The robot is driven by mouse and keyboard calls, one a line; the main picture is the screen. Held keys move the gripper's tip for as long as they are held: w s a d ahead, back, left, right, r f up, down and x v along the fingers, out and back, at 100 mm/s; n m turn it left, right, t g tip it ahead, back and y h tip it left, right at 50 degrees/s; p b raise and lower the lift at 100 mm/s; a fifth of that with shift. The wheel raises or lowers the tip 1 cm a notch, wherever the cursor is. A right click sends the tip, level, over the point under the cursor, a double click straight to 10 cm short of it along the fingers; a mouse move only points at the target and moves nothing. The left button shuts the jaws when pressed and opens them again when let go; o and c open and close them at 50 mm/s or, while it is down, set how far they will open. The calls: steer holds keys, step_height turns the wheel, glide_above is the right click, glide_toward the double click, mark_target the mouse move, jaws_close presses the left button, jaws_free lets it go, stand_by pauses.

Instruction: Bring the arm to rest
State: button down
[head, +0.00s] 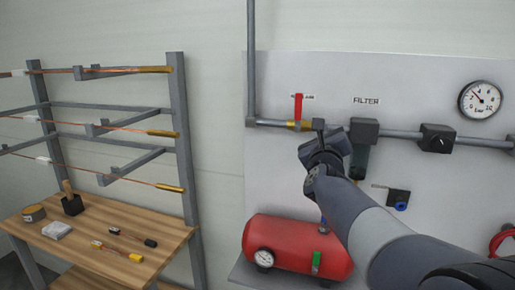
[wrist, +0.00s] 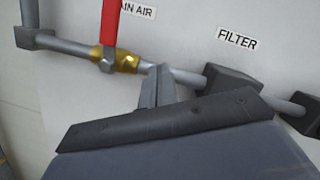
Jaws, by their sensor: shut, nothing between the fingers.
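My arm reaches in from the lower right in the head view, and my gripper (head: 319,126) is up at the wall pipe, between the red valve handle and the filter. In the wrist view my gripper (wrist: 158,72) is shut and empty, its fingers together in front of the pipe. The red valve handle (head: 298,106) points straight up from the brass valve (head: 293,125). Both show in the wrist view, the handle (wrist: 111,22) just left of my fingertips and the brass valve (wrist: 126,60) close beside them. I cannot tell whether the fingers touch the pipe.
A red tank (head: 290,243) stands below the arm. A wooden bench (head: 110,235) and a rod rack (head: 183,130) are at left.

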steer(key=shift+a+f+m+h+p, duration=0.1)
steer(key=shift+f+m+h+p, duration=0.4)
steer(key=shift+m, duration=0.4)
steer(key=shift+d+f+m+h+p, duration=0.15)
steer(key=shift+f+m+p, duration=0.2)
steer(key=shift+m+p, duration=0.45)
steer(key=shift+a+f+m+h+p, duration=0.15)
steer(key=shift+f+m+h+p, duration=0.25)
steer(key=shift+m, duration=0.6)
